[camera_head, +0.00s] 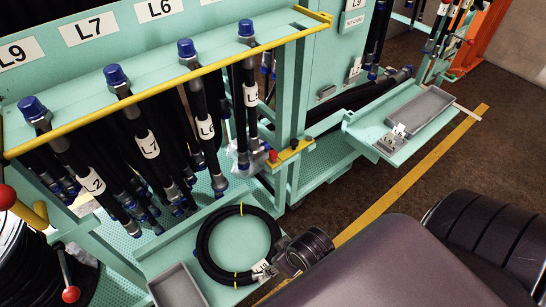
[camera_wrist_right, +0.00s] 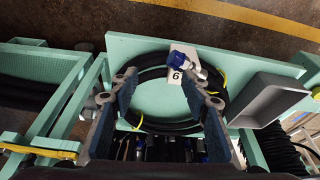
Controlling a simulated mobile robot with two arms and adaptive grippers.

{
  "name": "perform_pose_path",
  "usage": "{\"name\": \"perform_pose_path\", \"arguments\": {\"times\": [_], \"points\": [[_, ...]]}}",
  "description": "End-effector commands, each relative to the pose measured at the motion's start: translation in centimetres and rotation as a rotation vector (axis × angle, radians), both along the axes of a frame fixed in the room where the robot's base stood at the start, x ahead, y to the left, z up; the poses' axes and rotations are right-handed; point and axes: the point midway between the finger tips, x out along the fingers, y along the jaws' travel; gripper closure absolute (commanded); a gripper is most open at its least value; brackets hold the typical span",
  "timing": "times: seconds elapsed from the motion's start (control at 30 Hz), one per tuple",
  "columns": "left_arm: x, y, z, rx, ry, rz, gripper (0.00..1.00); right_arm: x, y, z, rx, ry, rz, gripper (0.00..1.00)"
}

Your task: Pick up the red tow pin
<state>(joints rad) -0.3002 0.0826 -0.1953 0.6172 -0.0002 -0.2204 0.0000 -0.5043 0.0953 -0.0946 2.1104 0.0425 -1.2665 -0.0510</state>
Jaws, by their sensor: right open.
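A small red piece (camera_head: 272,156), which looks like the red tow pin, stands at the yellow bracket (camera_head: 288,152) on the front of the green hose rack. It is small and I cannot tell its full shape. My right gripper (camera_wrist_right: 160,82) is open in the right wrist view, with nothing seen held between its fingers. It hangs over the green tray with the coiled black hose (camera_wrist_right: 150,122). In the head view my right arm comes in from the lower right, and the gripper's fingers are not clear. My left gripper is not in view.
The coiled hose (camera_head: 201,247) lies on a green tray with a grey bin (camera_head: 178,289) beside it. Several hoses with blue caps hang on the rack behind a yellow rail (camera_head: 150,92). Red-knobbed levers (camera_head: 70,294) stand at the left. Floor is clear at the right.

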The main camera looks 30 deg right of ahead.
Motion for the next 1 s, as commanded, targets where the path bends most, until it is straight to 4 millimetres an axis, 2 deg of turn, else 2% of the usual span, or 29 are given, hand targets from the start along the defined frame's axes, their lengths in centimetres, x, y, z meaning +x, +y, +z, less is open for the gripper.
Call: {"name": "perform_pose_path", "arguments": {"times": [0.03, 0.1, 0.37, 0.47, 0.6, 0.7, 0.8, 1.0], "points": [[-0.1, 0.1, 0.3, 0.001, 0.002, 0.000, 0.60, 2.1, -0.3, 2.0, 0.018, -0.061, -0.002, 0.57], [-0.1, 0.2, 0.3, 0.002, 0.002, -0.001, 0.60, 4.7, -0.7, 2.7, 0.045, -0.134, -0.002, 0.57], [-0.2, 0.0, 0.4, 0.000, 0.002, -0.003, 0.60, 13.0, -3.6, 4.5, 0.093, -0.388, -0.041, 0.57], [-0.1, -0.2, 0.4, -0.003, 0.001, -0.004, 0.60, 16.1, -5.6, 5.4, 0.097, -0.503, -0.084, 0.57], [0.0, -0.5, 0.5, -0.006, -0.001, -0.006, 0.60, 20.0, -9.7, 7.1, 0.078, -0.672, -0.179, 0.57], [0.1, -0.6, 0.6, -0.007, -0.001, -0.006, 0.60, 21.7, -12.7, 8.1, 0.049, -0.771, -0.257, 0.57], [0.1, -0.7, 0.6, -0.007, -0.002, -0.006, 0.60, 22.4, -14.8, 8.6, 0.023, -0.827, -0.309, 0.57], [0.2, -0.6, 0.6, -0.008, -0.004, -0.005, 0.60, 23.8, -16.1, 8.3, 0.008, -0.854, -0.337, 0.57]]}}
